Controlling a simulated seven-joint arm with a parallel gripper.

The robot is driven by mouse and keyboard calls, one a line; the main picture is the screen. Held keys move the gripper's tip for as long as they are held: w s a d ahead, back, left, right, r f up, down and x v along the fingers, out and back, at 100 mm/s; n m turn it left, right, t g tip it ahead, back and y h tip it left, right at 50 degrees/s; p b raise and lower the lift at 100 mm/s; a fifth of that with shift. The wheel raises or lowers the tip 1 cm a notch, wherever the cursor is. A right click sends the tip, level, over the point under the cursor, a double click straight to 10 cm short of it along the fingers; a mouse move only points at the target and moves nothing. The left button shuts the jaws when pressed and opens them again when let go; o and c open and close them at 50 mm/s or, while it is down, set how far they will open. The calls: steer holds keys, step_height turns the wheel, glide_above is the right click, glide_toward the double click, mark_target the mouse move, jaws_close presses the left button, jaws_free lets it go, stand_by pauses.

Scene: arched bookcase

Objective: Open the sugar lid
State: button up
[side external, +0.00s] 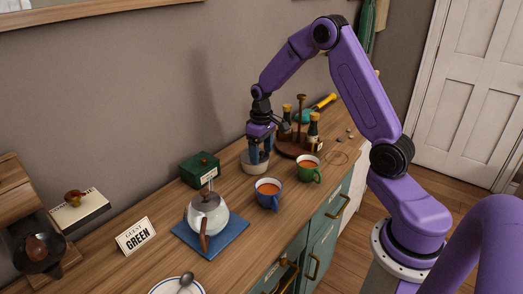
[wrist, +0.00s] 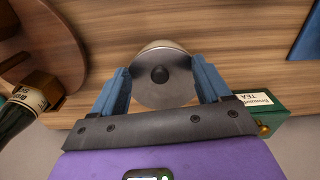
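The sugar bowl (side external: 254,162) is a pale round pot on the wooden counter, near the wall. My gripper (side external: 258,157) is just over the bowl, pointing down. Its two blue fingers are spread, one on each side of the lid; the wrist view shows the gripper (wrist: 162,66) too. The fingers look open, and I cannot tell whether they touch the rim.
A green tea box (side external: 199,168) stands left of the bowl. A blue mug (side external: 268,194) and a green mug (side external: 309,168) of tea stand in front. A round wooden tray (side external: 284,148) with bottles is to the right. A teapot (side external: 207,213) sits on a blue mat (side external: 185,232).

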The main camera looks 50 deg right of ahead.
stand_by(0.4)
steer(key=shift+w+r+g, duration=0.1)
steer(key=shift+g, duration=0.2)
steer(key=shift+r, duration=0.1)
steer(key=shift+c, duration=0.7)
steer(key=shift+w+r, duration=0.1)
steer(key=shift+r, duration=0.15)
steer(key=c, duration=0.9)
